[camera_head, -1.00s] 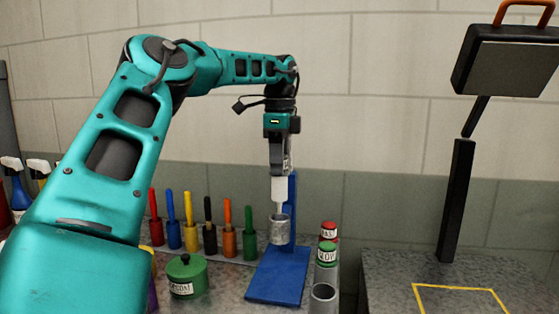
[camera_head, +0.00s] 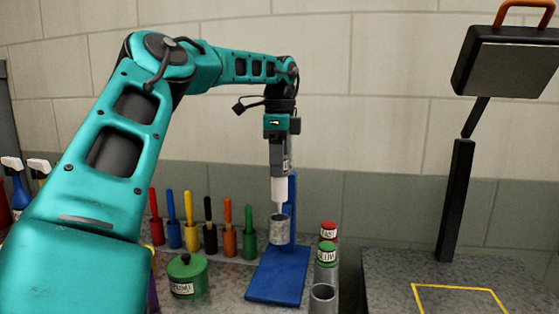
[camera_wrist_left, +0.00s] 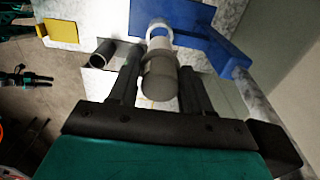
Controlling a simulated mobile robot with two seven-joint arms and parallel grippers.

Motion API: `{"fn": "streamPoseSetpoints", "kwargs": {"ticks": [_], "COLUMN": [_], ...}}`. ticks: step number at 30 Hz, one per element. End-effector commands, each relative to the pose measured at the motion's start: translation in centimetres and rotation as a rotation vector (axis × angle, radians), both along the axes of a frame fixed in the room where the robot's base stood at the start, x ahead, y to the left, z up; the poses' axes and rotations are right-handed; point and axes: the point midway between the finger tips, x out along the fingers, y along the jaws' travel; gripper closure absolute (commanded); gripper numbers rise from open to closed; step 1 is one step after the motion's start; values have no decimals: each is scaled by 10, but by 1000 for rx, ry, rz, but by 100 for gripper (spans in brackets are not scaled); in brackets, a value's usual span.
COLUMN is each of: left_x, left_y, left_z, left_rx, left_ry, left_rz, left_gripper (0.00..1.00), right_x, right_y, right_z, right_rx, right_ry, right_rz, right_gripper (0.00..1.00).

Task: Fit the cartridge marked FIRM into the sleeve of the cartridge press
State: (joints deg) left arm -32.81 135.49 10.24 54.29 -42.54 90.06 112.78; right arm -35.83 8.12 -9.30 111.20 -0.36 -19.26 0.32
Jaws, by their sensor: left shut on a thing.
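My left gripper (camera_head: 280,165) is shut on a pale cartridge (camera_head: 279,190), which hangs upright with its narrow nozzle down. Its marking is not readable. The blue cartridge press (camera_head: 276,280) stands on the bench with a grey metal sleeve (camera_head: 279,230) on its upright. The nozzle tip is at the sleeve's mouth; I cannot tell whether it is inside. My right gripper is not in view.
Red-capped (camera_head: 328,231) and green-capped (camera_head: 326,252) cartridges stand right of the press, by an empty grey tube (camera_head: 322,297). A green lidded pot (camera_head: 187,275) and several coloured-handled tools stand left. A black lamp-like stand (camera_head: 457,200) is at right.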

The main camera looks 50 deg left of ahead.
Motion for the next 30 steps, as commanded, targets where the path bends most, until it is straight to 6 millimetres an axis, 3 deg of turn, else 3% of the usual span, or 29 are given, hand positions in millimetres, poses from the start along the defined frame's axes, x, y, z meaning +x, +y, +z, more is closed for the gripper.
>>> {"fn": "streamPoseSetpoints", "kwargs": {"ticks": [30], "left_x": [0], "left_y": [0], "left_z": [-10], "left_rx": [1], "left_ry": [-1], "left_rz": [0], "left_gripper": [83], "right_x": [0], "right_y": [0], "right_z": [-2], "right_rx": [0], "right_ry": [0], "right_rz": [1], "right_gripper": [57]}}
